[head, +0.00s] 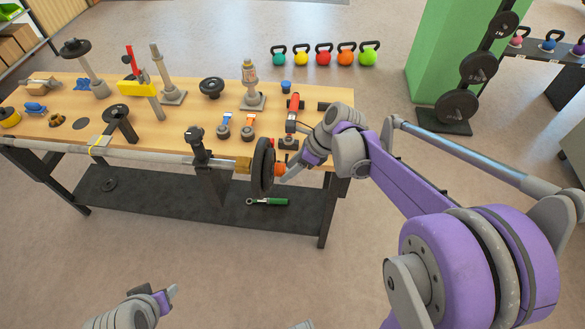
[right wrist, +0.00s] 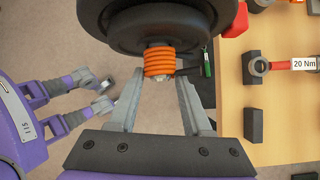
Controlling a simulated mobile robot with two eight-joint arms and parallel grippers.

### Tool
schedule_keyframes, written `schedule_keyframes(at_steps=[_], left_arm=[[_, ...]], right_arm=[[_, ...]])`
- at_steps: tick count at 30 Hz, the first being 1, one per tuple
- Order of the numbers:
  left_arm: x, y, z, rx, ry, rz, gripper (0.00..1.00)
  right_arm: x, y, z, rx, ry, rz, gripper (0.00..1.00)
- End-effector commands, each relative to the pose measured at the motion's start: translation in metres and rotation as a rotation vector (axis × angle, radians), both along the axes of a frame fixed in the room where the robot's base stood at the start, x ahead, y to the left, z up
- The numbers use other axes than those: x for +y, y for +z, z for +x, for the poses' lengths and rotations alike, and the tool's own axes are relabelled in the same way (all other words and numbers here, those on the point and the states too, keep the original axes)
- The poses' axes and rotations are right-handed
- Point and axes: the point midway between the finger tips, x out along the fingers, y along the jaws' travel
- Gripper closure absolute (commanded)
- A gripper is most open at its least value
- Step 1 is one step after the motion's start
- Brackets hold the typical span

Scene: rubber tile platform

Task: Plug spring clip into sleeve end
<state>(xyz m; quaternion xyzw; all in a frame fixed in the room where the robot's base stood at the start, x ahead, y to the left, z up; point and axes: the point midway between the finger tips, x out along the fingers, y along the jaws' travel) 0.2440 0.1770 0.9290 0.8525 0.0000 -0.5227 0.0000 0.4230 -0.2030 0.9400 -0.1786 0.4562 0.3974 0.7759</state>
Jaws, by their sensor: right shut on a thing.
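The spring clip is an orange coil (head: 282,169) at the outer face of the black weight plate (head: 263,167) on the bar. In the right wrist view the coil (right wrist: 159,61) lies in line with the plate (right wrist: 160,22). A small pale end, perhaps the sleeve end (right wrist: 163,79), shows at the coil's near side; the coil hides the rest. My right gripper (head: 288,172) is shut on the spring clip, its fingers (right wrist: 160,82) on either side. How far the coil is around the sleeve, I cannot tell. My left gripper (head: 155,292) is open and empty, low and away from the bar.
The bar (head: 130,153) runs along the front edge of the wooden workbench (head: 60,131). Tools stand on the bench, including a red-handled torque wrench (head: 293,108). A green-handled ratchet (head: 268,201) lies on the lower shelf. The floor in front is clear.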

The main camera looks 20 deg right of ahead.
Motion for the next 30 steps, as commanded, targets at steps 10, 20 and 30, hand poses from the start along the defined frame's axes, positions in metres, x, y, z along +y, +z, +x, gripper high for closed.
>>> schedule_keyframes(at_steps=[10,20,30], left_arm=[[0.000,0.000,0.000,0.000,0.000,0.000,0.50],[0.000,0.001,0.000,0.000,0.000,0.000,0.50],[0.000,0.010,0.003,-0.006,0.000,0.000,0.50]], right_arm=[[0.003,0.000,0.002,-0.001,0.000,0.001,0.16],[0.002,0.001,0.001,0.000,0.000,0.000,0.16],[-0.005,0.015,-0.002,-0.001,-0.002,0.000,0.16]])
